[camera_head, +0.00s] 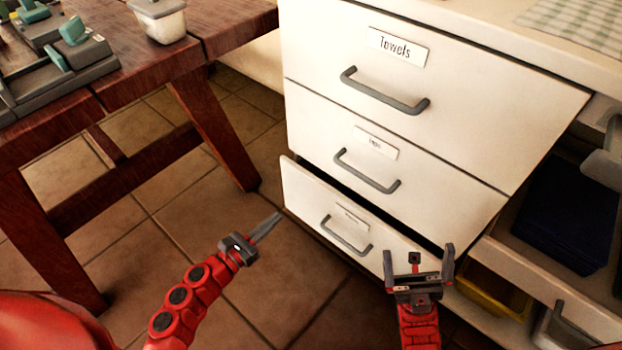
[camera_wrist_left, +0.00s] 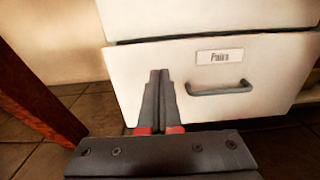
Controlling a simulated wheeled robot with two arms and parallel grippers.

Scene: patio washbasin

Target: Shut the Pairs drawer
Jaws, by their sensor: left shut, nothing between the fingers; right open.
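The Pairs drawer (camera_head: 315,206) is the lowest white drawer of the cabinet and stands a little open, with a dark gap along its top. Its label reads Pairs in the left wrist view (camera_wrist_left: 219,56), with a grey bar handle (camera_wrist_left: 219,89) below. My left gripper (camera_head: 276,217) is shut and empty, just left of the drawer's front; in the left wrist view its fingers (camera_wrist_left: 159,75) overlap the left part of the front. I cannot tell whether they touch it. My right gripper (camera_head: 419,262) is open and empty, in front of the drawer's right part.
The Towels drawer (camera_head: 330,60) and a middle drawer (camera_head: 320,133) above are shut. A wooden table (camera_head: 225,125) stands at the left. Tiled floor (camera_head: 190,225) lies clear between table and cabinet.

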